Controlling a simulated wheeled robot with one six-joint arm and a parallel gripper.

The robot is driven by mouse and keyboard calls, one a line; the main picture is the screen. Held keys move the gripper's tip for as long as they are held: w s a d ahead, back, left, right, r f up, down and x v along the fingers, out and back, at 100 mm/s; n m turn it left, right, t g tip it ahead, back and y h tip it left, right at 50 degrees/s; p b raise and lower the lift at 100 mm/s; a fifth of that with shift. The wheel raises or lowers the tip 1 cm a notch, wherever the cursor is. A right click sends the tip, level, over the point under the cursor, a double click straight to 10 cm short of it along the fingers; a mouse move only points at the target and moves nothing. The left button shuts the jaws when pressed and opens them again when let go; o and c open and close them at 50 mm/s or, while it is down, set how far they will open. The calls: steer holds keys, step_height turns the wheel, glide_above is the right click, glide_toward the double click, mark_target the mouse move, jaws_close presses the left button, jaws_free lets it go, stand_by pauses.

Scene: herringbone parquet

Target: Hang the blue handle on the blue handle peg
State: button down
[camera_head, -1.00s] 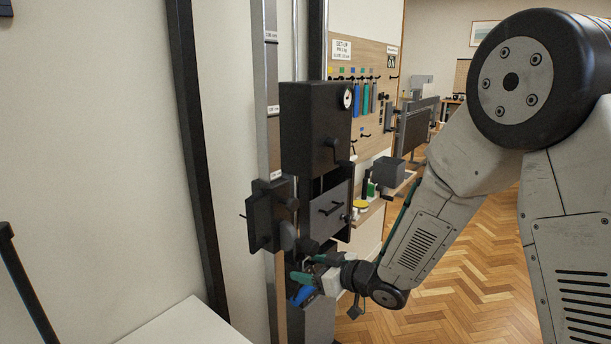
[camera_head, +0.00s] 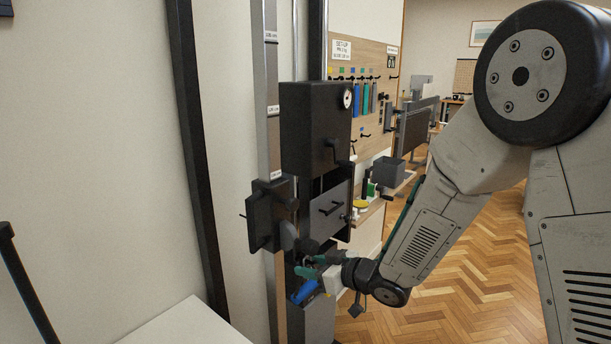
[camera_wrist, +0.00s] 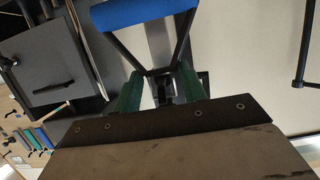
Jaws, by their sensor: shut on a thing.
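The blue handle has a blue grip (camera_wrist: 145,12) on dark V-shaped straps. My gripper (camera_wrist: 160,88) is shut on the meeting point of the straps between its green fingers, with the grip at the far end. In the head view, my gripper (camera_head: 310,266) is low in front of the dark cable machine, and the blue handle (camera_head: 305,291) hangs tilted just below the fingers. The pegboard (camera_head: 345,115) stands behind and right, with a blue tag (camera_head: 353,71) among several coloured tags over its pegs.
The machine's black box (camera_head: 312,130) and grey drawer-like block (camera_head: 325,212) stand above my gripper, with knobs jutting out. Blue and green tools (camera_head: 365,98) hang on the pegboard. A white tabletop (camera_head: 185,328) is at the lower left. The parquet floor (camera_head: 460,265) at right is open.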

steer(key=shift+s+d+r, duration=0.2)
steer(key=shift+d+r, duration=0.1)
steer(key=shift+r, duration=0.2)
stand_by(1.2)
steer(key=shift+s+d, duration=0.1)
steer(key=shift+d, duration=0.05)
steer(key=v, duration=0.3)
steer(key=shift+s+d+f, duration=0.2)
steer(key=shift+d+f, duration=0.05)
steer(key=shift+f, duration=0.1)
steer(key=s+d, duration=0.4)
steer(key=d, duration=0.1)
steer(key=shift+s+d, duration=0.15)
steer(key=shift+d, duration=0.1)
stand_by(0.7)
stand_by(0.4)
